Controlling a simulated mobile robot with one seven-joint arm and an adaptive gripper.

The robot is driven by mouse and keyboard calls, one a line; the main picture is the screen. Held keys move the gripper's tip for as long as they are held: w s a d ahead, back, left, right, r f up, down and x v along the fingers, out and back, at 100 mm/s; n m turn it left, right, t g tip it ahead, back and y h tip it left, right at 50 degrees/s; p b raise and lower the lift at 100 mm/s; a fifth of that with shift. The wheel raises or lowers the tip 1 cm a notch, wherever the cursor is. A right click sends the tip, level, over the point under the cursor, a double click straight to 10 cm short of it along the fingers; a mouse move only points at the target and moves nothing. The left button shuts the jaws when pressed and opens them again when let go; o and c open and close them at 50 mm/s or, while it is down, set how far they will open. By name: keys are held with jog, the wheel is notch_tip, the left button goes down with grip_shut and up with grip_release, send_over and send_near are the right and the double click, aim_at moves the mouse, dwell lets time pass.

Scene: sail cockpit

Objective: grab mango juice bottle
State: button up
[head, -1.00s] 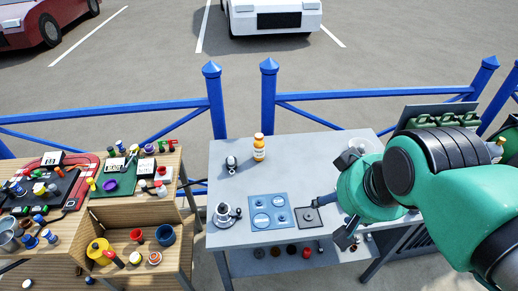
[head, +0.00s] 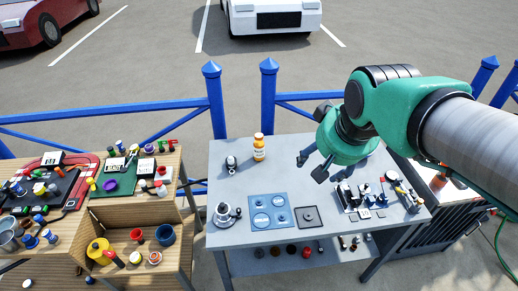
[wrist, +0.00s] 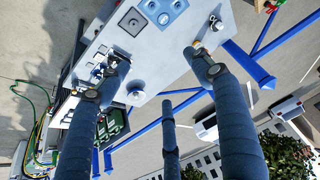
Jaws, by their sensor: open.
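The mango juice bottle (head: 259,148) is orange-yellow with a white label. It stands upright near the back of the grey table (head: 225,172) in the head view.
A small silver-grey item (head: 231,163) stands left of the bottle. A blue plate with round discs (head: 270,211) and a grey square plate (head: 308,217) lie in front. Small tools (head: 366,195) crowd the right side. A blue fence (head: 268,100) runs behind.

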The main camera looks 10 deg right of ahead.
jog(key=w+a+f, duration=0.1)
jog(key=w, duration=1)
send_over(260, 141)
jog(key=s, duration=0.4)
notch_tip(260, 141, down, 25)
jog(key=shift+g+p, duration=0.3)
jog(key=shift+p, duration=0.05)
jog(key=shift+w+d+f, duration=0.1)
jog(key=shift+f, duration=0.05)
jog(key=shift+b+x, duration=0.45)
jog(key=shift+x, duration=3.8)
